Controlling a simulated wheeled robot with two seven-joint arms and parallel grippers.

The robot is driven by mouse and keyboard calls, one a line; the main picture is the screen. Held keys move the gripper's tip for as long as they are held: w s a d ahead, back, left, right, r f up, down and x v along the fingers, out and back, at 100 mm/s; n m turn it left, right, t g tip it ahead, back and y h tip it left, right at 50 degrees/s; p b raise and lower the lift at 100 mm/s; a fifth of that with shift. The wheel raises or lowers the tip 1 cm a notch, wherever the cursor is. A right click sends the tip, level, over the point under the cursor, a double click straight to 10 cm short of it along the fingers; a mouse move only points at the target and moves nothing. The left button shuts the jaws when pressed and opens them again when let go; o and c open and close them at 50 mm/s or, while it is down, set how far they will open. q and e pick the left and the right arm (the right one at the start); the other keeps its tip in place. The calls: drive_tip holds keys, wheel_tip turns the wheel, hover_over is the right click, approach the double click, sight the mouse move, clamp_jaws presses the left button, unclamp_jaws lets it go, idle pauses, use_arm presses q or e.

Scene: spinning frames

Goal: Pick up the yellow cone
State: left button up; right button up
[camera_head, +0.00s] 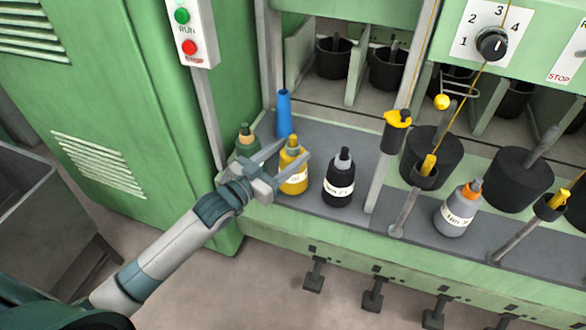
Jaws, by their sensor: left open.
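The only standing yellow piece I see is a bottle-like yellow one (294,182) with a pale label and a narrow yellow tip, upright on the grey shelf; I take it as the yellow cone. My left gripper (297,151) is open and reaches in from the left at its upper part. One finger lies to its left and the other crosses in front of it toward its right side. I cannot tell whether the fingers touch it. Part of its body is hidden behind the gripper. My right gripper is not in view.
A black bottle (339,183) stands to the right, before a pale post (383,170). A grey bottle (457,213) is farther right. The shelf's front edge (330,226) is green.

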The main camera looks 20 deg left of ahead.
use_arm(q)
drive_tip(key=shift+x, duration=0.9)
drive_tip(key=shift+r, duration=0.1)
clamp_jaws()
